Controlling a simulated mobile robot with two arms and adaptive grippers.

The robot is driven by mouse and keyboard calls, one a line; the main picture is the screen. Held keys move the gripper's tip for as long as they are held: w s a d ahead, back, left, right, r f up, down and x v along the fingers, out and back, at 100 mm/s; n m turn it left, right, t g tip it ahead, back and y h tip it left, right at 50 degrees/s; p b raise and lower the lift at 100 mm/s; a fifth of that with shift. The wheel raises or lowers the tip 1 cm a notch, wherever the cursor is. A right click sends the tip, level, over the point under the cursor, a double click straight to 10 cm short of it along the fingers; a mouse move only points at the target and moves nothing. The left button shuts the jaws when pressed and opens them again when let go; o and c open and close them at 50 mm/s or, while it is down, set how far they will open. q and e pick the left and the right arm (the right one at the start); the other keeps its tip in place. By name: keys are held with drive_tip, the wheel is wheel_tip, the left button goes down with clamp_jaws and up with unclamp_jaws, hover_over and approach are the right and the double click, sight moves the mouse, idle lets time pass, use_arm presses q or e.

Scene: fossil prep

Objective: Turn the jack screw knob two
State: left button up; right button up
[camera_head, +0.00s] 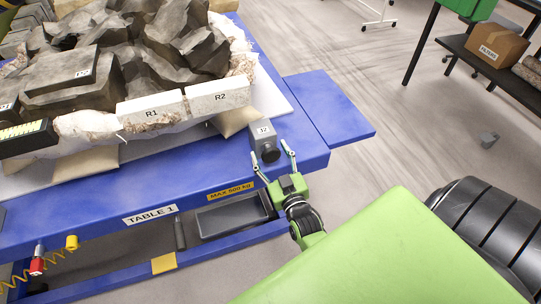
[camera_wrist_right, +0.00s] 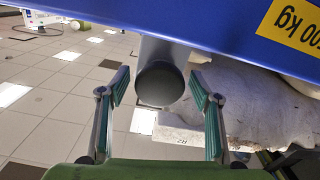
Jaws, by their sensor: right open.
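The jack screw knob (camera_head: 270,153) is a dark round knob on the front of a small grey block (camera_head: 263,131) with a white label that seems to read J2. The block sits at the blue table's near right edge. My right gripper (camera_head: 271,158) is open, its fingertips on either side of the knob. In the right wrist view the round knob end (camera_wrist_right: 160,84) lies between the spread fingertips (camera_wrist_right: 160,82), with gaps on both sides. My left gripper is not in view.
The blue table (camera_head: 217,170) carries dark fossil rock (camera_head: 150,60) in a white jacket with blocks R1 (camera_head: 150,112) and R2 (camera_head: 217,96). A blue side shelf (camera_head: 328,108) juts out right. A dark tray (camera_head: 232,216) sits below the table edge. Floor on the right is mostly open.

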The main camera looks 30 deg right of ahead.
drive_tip(key=shift+c, duration=0.3)
drive_tip(key=c, duration=1.1)
drive_tip(key=shift+m, duration=0.8)
drive_tip(key=o, duration=1.2)
drive_tip(key=shift+c, duration=0.2)
drive_tip(key=v, duration=1.2)
